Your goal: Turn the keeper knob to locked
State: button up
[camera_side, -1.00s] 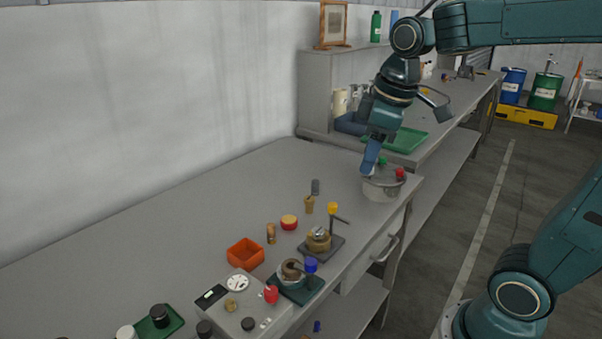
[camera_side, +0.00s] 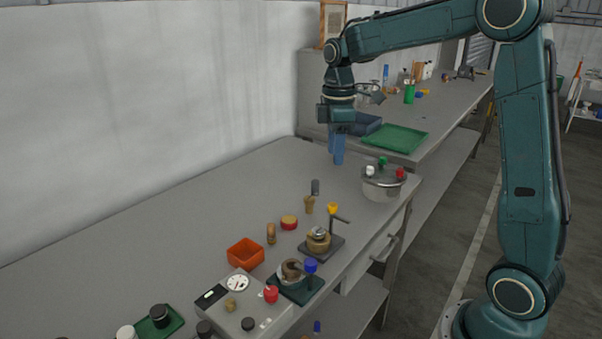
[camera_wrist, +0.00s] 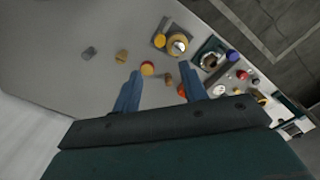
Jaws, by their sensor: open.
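Two small stirred tanks stand on the bench. One brass-coloured tank (camera_side: 318,241) sits on a dark plate with a post topped by a yellow knob (camera_side: 333,208). The other tank (camera_side: 291,270) sits on a green plate beside a blue knob (camera_side: 311,264). Both also show in the wrist view, with the yellow knob (camera_wrist: 160,40) and the blue knob (camera_wrist: 232,55). Which knob is the keeper, and its setting, I cannot tell.
A steel pot (camera_side: 382,188) with red, white and green lid knobs stands near the right edge. The left bench is clear.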

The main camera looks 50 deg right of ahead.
aim_at(332, 204)
jog(key=shift+f, duration=0.1)
notch_tip(332, 204, down, 14)
jog(key=shift+r, duration=0.2)
dwell(0.6)
grip_shut()
